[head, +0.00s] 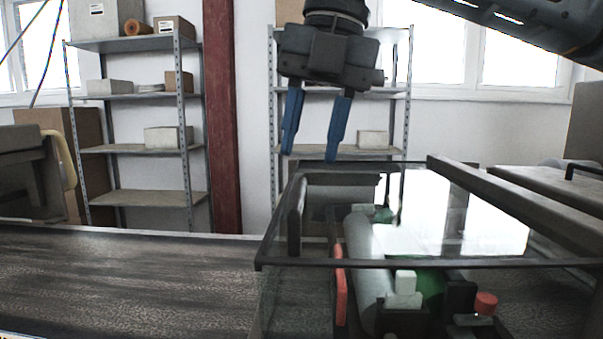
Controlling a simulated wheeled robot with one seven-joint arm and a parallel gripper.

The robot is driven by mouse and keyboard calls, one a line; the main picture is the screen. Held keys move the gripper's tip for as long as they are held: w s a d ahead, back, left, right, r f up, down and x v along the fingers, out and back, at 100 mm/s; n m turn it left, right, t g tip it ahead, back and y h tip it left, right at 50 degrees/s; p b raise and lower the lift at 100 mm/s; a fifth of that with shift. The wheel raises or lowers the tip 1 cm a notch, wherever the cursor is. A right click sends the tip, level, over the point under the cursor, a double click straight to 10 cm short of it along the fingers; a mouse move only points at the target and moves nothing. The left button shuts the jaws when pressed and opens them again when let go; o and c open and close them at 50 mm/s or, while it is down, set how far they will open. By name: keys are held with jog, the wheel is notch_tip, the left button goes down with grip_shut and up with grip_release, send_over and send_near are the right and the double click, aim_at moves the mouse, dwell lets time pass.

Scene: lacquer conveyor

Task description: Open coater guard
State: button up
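The coater guard (465,222) is a clear panel with a dark frame. It lies roughly level over the coater at the right and looks shut. A dark upright bar (296,216), which looks like a handle, stands near its left edge. Under the guard I see a pale roller (366,262), a green roller (431,287) and a red strip (340,285). My gripper (309,155) points down above the guard's far left corner. Its two blue fingers are apart with nothing between them. Whether the fingertips are clear of the frame in depth is hard to tell.
A dark conveyor belt (130,285) runs left from the coater. A dark beam (515,187) borders the guard at the right. A white block (405,281) and a red knob (486,302) sit at the coater's front. Shelves (150,148) and a red post (222,120) stand behind.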

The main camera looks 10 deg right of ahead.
aim_at(299, 192)
jog(key=shift+a+f, duration=0.25)
jog(key=shift+f, duration=0.95)
jog(key=shift+a+f, duration=0.25)
jog(key=shift+f, duration=0.95)
grip_shut()
